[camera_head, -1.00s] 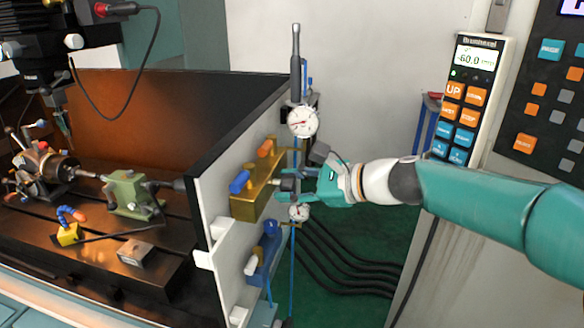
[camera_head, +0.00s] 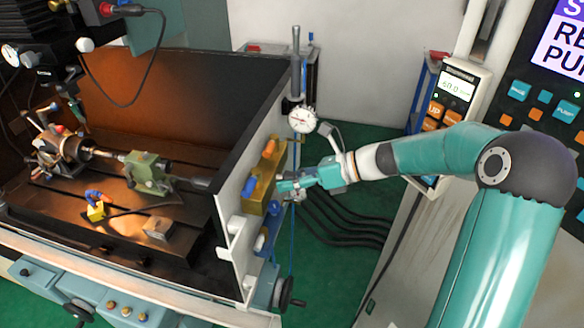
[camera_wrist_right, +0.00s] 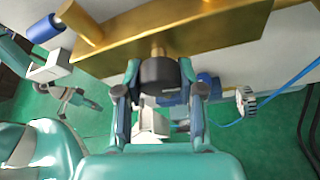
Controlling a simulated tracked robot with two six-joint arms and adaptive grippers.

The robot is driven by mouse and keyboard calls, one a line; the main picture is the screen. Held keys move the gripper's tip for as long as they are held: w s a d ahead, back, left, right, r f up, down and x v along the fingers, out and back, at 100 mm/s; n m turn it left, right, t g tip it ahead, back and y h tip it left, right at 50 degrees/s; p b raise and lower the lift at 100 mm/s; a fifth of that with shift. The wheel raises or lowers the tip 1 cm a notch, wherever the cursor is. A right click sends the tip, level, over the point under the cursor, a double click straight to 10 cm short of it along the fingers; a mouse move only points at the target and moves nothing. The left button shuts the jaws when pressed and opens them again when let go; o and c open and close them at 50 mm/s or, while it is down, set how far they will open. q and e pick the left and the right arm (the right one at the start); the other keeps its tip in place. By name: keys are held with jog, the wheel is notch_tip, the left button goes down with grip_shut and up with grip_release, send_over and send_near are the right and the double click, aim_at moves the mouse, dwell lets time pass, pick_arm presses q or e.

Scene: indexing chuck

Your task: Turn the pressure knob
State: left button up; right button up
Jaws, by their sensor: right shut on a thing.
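The pressure knob is a short black cylinder (camera_wrist_right: 160,82) on a brass stem under a gold manifold block (camera_wrist_right: 190,28) in the wrist view. My right gripper (camera_wrist_right: 160,98) has one finger on each side of the knob and is shut on it. In the head view the right gripper (camera_head: 284,186) reaches from the right to the gold block (camera_head: 262,178) on the white side panel. The knob is mostly hidden by the fingers there. A round white gauge (camera_head: 302,119) stands above the gripper. My left gripper does not show in the head view.
A machine bed with an indexing chuck (camera_head: 62,146) and a green tailstock (camera_head: 147,172) lies left of the white panel (camera_head: 238,262). Black hoses (camera_head: 345,225) run below my right arm. A control pendant (camera_head: 452,92) stands close beyond the arm. Green floor is open below.

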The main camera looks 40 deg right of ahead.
aim_at(290, 174)
jog(key=shift+d+r+m+p, duration=0.1)
jog(key=shift+m+p, duration=0.2)
jog(key=shift+p, duration=0.05)
dwell(0.4)
jog(key=o, duration=1.2)
jog(key=shift+w, duration=0.1)
jog(key=shift+c, duration=0.2)
notch_tip(290, 174, up, 10)
jog(key=shift+f, duration=0.1)
jog(key=shift+f, duration=0.15)
